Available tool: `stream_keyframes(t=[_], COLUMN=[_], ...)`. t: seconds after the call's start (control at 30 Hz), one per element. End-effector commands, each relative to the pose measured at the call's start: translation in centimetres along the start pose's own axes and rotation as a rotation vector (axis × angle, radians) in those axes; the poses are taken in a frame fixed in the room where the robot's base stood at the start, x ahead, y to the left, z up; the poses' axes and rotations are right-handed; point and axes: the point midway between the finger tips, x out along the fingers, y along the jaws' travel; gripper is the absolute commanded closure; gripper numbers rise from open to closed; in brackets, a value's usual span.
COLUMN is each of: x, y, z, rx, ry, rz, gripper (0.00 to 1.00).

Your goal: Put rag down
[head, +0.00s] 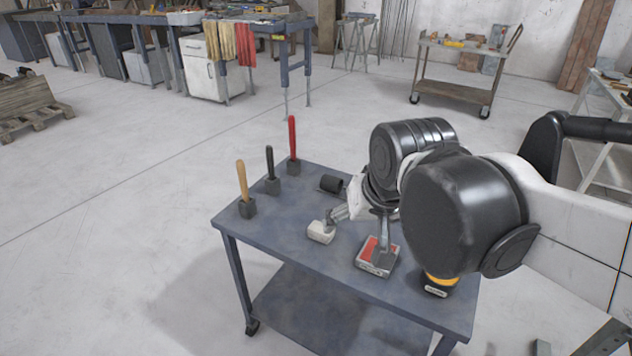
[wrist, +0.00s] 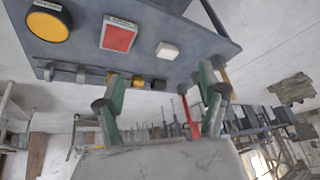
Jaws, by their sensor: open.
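A small white, rounded block (head: 320,231) lies on the blue-grey table (head: 290,258); I cannot tell whether it is the folded rag. It also shows in the wrist view (wrist: 168,50), apart from the fingers. My gripper (head: 356,232) is over the table, partly hidden by my arm. In the head view one finger overlaps the white block's edge and the other overlaps a red-topped box (head: 368,250). In the wrist view my gripper (wrist: 162,84) has its green fingers wide apart with no cloth between them. Yellow and red cloths (head: 228,42) hang from the back bench.
Three upright handles, wooden (head: 242,180), black (head: 270,160) and red (head: 292,137), stand in dark blocks along the table's left side. A dark cylinder (head: 331,183) lies near the far edge. A yellow round item (head: 440,284) sits at the right. The front-left tabletop is clear.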

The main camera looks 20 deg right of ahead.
Motion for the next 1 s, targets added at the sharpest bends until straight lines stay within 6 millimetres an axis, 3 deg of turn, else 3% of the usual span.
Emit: stream_keyframes(t=[0.2, 0.37, 0.77, 1.0], x=[-0.9, -1.0, -1.2, -3.4], y=[0.6, 0.8, 0.8, 0.6], z=[3.6, 4.7, 4.8, 3.6], rx=[-0.107, -0.147, -0.156, -0.155], ry=[0.087, 0.12, 0.127, 0.127], rz=[-0.009, -0.009, -0.009, -0.009], gripper=[0.27, 0.27, 0.27, 0.27])
